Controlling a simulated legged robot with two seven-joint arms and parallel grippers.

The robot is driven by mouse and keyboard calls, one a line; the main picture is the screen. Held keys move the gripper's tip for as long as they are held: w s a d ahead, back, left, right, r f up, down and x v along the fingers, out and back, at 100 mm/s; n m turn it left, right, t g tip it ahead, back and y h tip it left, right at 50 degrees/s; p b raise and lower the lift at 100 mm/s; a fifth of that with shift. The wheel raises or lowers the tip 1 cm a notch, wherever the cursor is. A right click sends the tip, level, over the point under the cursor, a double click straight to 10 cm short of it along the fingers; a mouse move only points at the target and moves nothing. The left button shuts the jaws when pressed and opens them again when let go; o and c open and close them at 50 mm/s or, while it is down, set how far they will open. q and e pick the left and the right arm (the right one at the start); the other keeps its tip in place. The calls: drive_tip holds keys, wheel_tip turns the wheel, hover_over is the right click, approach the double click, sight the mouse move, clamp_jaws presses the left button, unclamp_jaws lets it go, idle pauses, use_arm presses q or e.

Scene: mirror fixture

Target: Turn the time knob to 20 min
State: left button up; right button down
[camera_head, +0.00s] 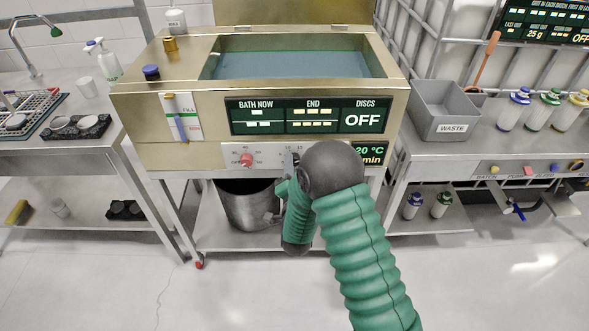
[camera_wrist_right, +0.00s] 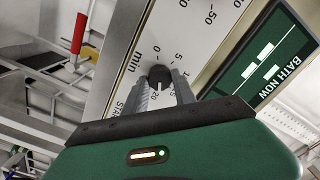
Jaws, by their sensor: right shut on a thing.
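The time knob (camera_wrist_right: 158,74) is a small black knob on a white dial plate (camera_wrist_right: 185,40), printed with "min" and marks such as 0, 5, 15 and 20. In the right wrist view, my right gripper (camera_wrist_right: 160,85) has one finger on each side of the knob and is shut on it. I cannot clearly read where the knob's pointer stands. In the head view, my right gripper (camera_head: 291,164) is at the front panel, and my arm hides the knob and part of the dial. My left gripper is not in view.
A red knob (camera_head: 246,160) sits left of my gripper on the panel. Above is a display (camera_head: 305,117) with "BATH NOW", "END" and "DISCS OFF". A small display (camera_head: 369,154) shows "20 °C" and "min". A metal bucket (camera_head: 246,205) stands on the shelf below.

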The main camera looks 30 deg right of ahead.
drive_tip(key=shift+a+f+m+b, duration=0.2)
drive_tip(key=shift+f+m+b, duration=0.15)
drive_tip(key=shift+m, duration=0.45)
drive_tip(key=c, duration=1.5)
unclamp_jaws()
drive_tip(key=o, duration=0.5)
drive_tip(key=shift+w, duration=0.15)
drive_tip(key=shift+r, duration=0.1)
drive_tip(key=shift+d, duration=0.1)
